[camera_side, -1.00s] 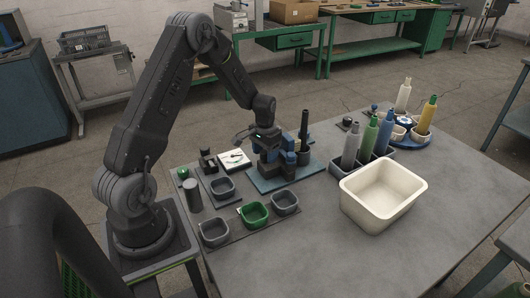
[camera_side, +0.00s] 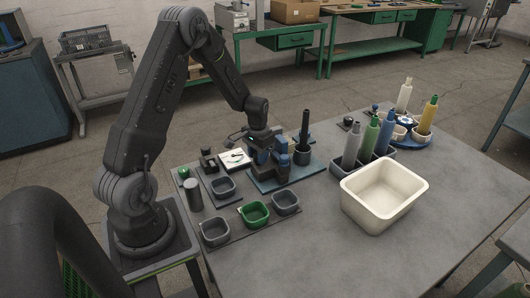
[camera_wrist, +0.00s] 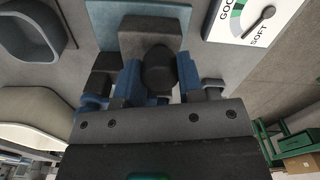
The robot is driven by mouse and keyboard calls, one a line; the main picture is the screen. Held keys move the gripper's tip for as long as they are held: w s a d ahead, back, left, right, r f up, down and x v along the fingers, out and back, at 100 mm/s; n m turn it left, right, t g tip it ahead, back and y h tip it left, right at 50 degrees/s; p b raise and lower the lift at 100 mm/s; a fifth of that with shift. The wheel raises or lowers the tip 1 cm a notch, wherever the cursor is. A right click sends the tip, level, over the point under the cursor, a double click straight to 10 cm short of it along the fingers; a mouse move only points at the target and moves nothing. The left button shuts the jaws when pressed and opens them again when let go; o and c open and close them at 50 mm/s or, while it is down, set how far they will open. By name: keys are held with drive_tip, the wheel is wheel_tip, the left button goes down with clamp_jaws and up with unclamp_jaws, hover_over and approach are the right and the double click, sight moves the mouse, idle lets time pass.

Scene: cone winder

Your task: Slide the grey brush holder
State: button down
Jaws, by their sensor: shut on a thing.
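My gripper (camera_side: 268,154) is low over the blue plate (camera_side: 276,184). In the wrist view its two blue fingers (camera_wrist: 157,84) are shut on a dark grey rounded piece (camera_wrist: 158,68), which I take to be the grey brush holder. The piece stands in front of a grey block (camera_wrist: 138,32) on the blue plate. In the side view the gripper mostly hides it. A dark upright rod in a round dark base (camera_side: 303,155) stands just right of the gripper on the same plate.
A white dial card (camera_side: 234,159) lies left of the plate. Grey trays (camera_side: 285,203) and a green tray (camera_side: 255,214) sit in front. A cream bin (camera_side: 384,196) and a rack of coloured cones (camera_side: 368,140) stand to the right. The front table is clear.

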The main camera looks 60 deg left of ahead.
drive_tip(key=shift+s, duration=1)
drive_tip(key=c, duration=0.8)
unclamp_jaws()
drive_tip(key=shift+o, duration=0.2)
drive_tip(key=shift+r, duration=0.15)
wheel_tip(320, 180, up, 14)
drive_tip(key=shift+f, duration=0.2)
